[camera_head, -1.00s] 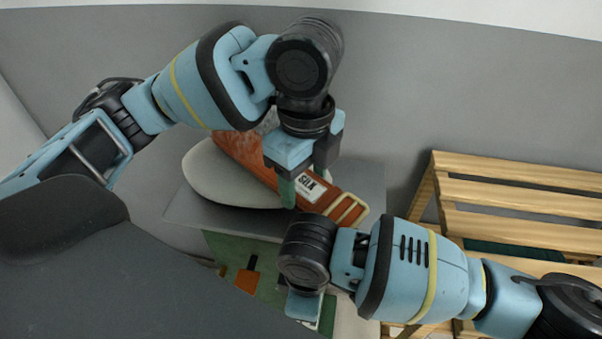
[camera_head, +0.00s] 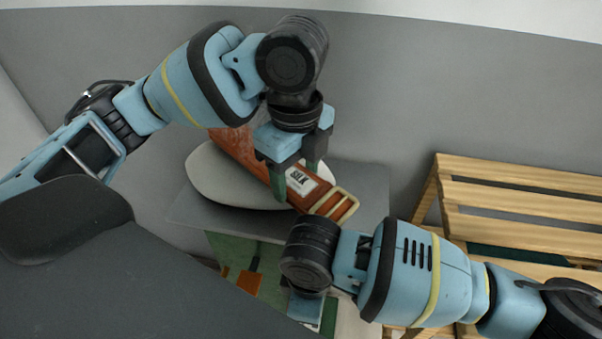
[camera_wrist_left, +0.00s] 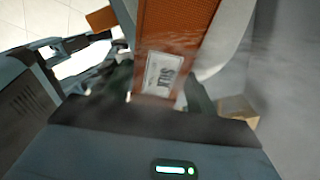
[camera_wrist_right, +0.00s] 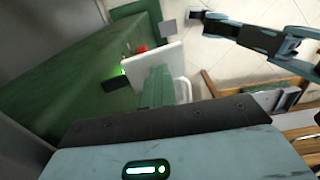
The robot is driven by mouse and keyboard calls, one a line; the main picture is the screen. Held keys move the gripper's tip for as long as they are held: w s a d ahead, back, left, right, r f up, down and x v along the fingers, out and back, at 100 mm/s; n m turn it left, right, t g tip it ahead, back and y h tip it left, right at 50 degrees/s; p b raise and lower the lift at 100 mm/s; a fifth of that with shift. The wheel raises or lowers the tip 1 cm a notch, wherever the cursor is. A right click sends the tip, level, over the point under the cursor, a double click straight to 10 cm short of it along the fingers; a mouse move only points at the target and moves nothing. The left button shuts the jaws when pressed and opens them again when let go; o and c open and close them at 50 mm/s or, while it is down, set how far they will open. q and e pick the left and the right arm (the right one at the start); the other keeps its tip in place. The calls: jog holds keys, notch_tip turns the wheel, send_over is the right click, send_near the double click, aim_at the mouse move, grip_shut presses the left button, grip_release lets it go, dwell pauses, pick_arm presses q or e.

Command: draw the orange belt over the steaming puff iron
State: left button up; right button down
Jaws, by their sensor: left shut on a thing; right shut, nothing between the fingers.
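The orange belt (camera_head: 256,167) lies aslant across the pale puff iron (camera_head: 207,180), with its buckle end (camera_head: 341,206) hanging past the iron's right side. It carries a white SILK label (camera_head: 301,182). My left gripper (camera_head: 294,184) is shut on the belt across its width, at the label. In the left wrist view the belt (camera_wrist_left: 176,35) runs away from between the fingers over the pale pad (camera_wrist_left: 228,40). Faint steam blurs that view. My right gripper (camera_wrist_right: 158,85) is shut and empty, low and in front of the iron; its fingers are mostly hidden in the head view.
The iron stands on a grey plate (camera_head: 200,212) above a green cabinet (camera_wrist_right: 75,85). A slatted wooden rack (camera_head: 530,195) is at the right. A grey wall is close behind. A white panel (camera_wrist_right: 160,62) is near my right fingers.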

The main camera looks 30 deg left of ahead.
pick_arm(q)
jog(key=shift+w+a+f, duration=0.1)
jog(key=shift+w+a, duration=0.05)
jog(key=shift+a, duration=0.7)
jog(key=shift+w+a+f, duration=0.1)
jog(key=shift+w+a, duration=0.05)
jog(key=shift+a, duration=0.7)
jog(key=shift+d+f, duration=0.1)
jog(key=shift+s+d, duration=0.15)
jog(key=shift+d, duration=0.4)
jog(key=shift+s+d, duration=0.15)
jog(key=shift+d, duration=0.35)
jog(key=shift+s+d+r, duration=0.1)
jog(key=shift+s+d, duration=0.05)
jog(key=shift+d, duration=0.75)
jog(key=shift+s+d+r, duration=0.1)
jog(key=shift+d, duration=0.75)
